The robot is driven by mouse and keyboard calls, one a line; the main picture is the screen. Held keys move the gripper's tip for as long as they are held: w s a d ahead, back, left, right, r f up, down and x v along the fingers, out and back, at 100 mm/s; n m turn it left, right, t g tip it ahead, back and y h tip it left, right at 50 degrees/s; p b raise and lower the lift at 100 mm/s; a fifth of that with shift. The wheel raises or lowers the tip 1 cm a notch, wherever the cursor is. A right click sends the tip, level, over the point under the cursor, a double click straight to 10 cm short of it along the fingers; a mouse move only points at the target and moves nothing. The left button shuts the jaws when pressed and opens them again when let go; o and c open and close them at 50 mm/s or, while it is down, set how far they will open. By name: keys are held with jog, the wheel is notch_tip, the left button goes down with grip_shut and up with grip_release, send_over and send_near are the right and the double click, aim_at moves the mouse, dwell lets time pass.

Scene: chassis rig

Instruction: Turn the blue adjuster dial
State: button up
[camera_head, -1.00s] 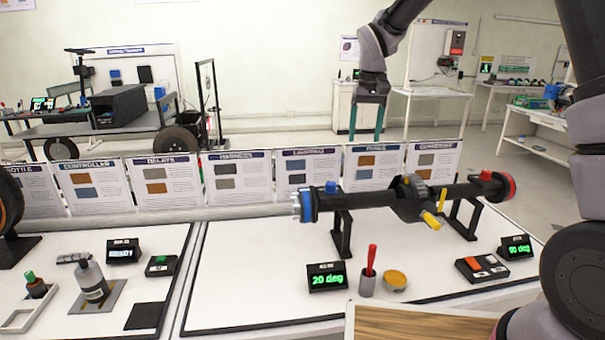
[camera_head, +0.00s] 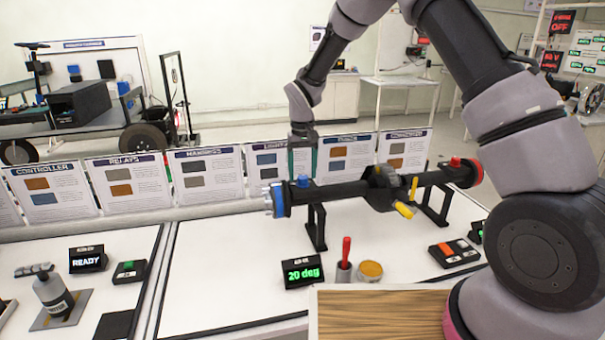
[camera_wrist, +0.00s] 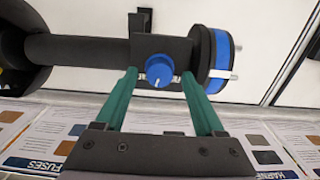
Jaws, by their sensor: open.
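The blue adjuster dial (camera_wrist: 159,70) sits on a dark block near the blue-ringed end of the axle tube, with a white pointer mark on it. It also shows as a small blue knob in the head view (camera_head: 304,181). My gripper (camera_wrist: 161,78) is open, with green fingers on either side of the dial in the wrist view. In the head view my gripper (camera_head: 302,170) hangs above and just behind the dial. I cannot tell whether the fingers touch it. A display (camera_head: 303,272) in front reads "20 deg".
The dark axle (camera_head: 345,191) rests on black stands (camera_head: 316,228). Yellow parts (camera_head: 404,208) stick out at its middle. A red-handled tool in a cup (camera_head: 345,255) and a yellow dish (camera_head: 370,269) stand in front. Info boards (camera_head: 210,173) line the back edge.

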jog(key=shift+f, duration=0.3)
grip_shut()
jog(key=n, duration=0.6)
jog(key=shift+n, duration=0.3)
jog(key=n, duration=0.6)
jog(key=shift+n, duration=0.4)
dwell(0.4)
